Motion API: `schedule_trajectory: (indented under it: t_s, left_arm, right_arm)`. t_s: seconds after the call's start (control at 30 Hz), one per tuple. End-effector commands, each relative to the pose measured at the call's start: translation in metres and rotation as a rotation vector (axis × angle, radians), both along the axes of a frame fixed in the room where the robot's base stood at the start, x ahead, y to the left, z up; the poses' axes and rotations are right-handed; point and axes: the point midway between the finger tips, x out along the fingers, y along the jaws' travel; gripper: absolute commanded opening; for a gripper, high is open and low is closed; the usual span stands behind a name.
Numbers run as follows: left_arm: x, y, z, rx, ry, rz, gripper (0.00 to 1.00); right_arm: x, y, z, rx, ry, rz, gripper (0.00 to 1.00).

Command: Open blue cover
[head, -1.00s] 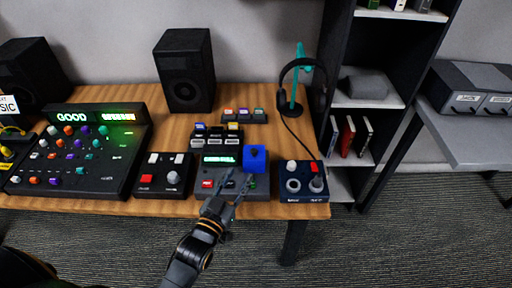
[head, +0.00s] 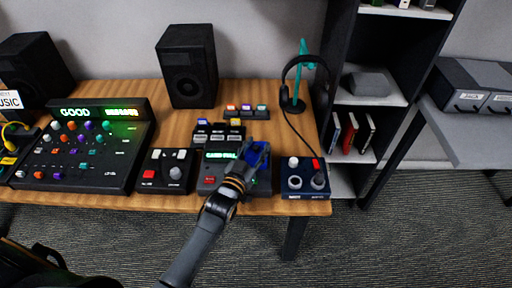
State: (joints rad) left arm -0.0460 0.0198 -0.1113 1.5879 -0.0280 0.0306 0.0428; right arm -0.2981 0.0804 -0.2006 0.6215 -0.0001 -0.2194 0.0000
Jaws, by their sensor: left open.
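The blue cover (head: 263,149) is on the right part of a grey console (head: 212,189) with a lit green display, near the table's front edge. My left gripper (head: 256,155) reaches over the console from below and is at the blue cover, hiding part of it. Its fingers are spread. I cannot tell whether they touch the cover. The blue shows around and right of the fingers. My right gripper is not in view.
A black mixer (head: 84,150) and a small black box (head: 164,172) with a red button stand left. A dark blue box (head: 305,178) with knobs stands close right. A headphone stand (head: 301,75) and a speaker (head: 188,66) are behind.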

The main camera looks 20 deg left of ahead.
Motion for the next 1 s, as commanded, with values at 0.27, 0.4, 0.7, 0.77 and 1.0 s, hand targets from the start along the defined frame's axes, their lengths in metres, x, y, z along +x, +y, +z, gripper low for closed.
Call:
schedule_trajectory:
  t_s: [0.27,0.4,0.7,0.77,1.0]
  left_arm:
    - [0.000,0.000,0.000,0.000,0.000,0.000,0.00]
    - [0.000,0.000,0.000,0.000,0.000,0.000,0.00]
    - [0.002,0.001,0.005,-0.009,0.035,0.000,0.00]
    - [0.004,0.002,0.008,-0.015,0.057,0.000,0.00]
    - [0.016,0.006,0.018,-0.054,0.200,0.001,0.00]
  right_arm:
    - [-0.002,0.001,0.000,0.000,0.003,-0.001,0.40]
    - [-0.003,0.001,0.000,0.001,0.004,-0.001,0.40]
    - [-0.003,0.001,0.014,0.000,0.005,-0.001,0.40]
    - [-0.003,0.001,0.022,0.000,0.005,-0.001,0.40]
    - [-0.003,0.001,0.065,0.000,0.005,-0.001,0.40]
